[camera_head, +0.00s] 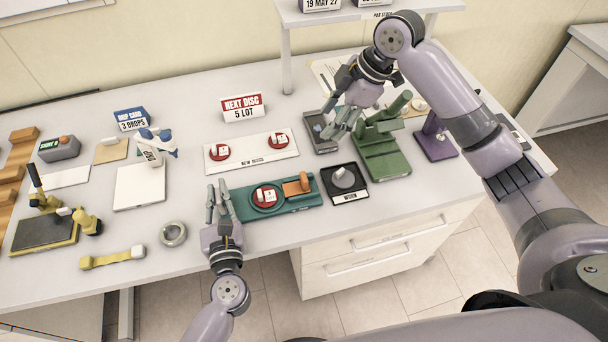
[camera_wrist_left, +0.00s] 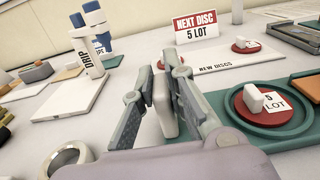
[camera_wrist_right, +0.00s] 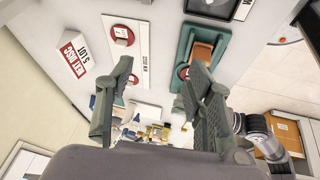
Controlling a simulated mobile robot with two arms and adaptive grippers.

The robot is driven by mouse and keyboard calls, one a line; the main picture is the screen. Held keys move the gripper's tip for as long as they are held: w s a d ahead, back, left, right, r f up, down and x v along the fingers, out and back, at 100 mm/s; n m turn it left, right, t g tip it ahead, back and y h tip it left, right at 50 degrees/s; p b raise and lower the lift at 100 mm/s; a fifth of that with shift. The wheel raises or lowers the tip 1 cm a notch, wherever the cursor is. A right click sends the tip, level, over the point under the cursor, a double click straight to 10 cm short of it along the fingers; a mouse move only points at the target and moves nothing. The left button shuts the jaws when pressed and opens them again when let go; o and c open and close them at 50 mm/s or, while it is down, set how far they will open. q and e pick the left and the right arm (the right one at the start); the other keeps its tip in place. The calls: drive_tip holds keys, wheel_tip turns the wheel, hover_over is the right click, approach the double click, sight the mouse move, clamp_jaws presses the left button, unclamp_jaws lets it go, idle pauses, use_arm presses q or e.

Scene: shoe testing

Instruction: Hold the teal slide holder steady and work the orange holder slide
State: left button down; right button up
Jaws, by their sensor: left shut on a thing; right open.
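The teal slide holder (camera_head: 315,204) lies on the table with a red disc (camera_head: 265,195) in its round seat. The orange slide (camera_head: 297,186) sits at its right end. My left gripper (camera_head: 218,190) is at the holder's left end. In the left wrist view, its fingers (camera_wrist_left: 165,75) are shut on a pale upright tab (camera_wrist_left: 164,106), and the teal body (camera_wrist_left: 225,106) shows beside them. My right gripper (camera_head: 345,118) is open and empty, well above and behind the holder. The right wrist view shows its spread fingers (camera_wrist_right: 158,75), with the orange slide (camera_wrist_right: 201,54) beyond them.
A black square dish (camera_head: 348,196) stands right of the holder, and a green stand (camera_head: 385,160) is behind that. A white board with red discs (camera_head: 250,152) lies behind the holder. A metal ring (camera_head: 173,234) is left of my left gripper.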

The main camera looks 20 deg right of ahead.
sight(304, 176)
drive_tip(key=s+a+f+n+g, duration=0.1)
drive_tip(key=s+a+n+g, duration=0.15)
drive_tip(key=s, duration=0.25)
drive_tip(key=shift+m, duration=0.45)
drive_tip(key=x, duration=1.2)
drive_tip(key=shift+a+r, duration=0.1)
drive_tip(key=shift+a, duration=0.2)
drive_tip(key=shift+c, duration=0.5)
clamp_jaws()
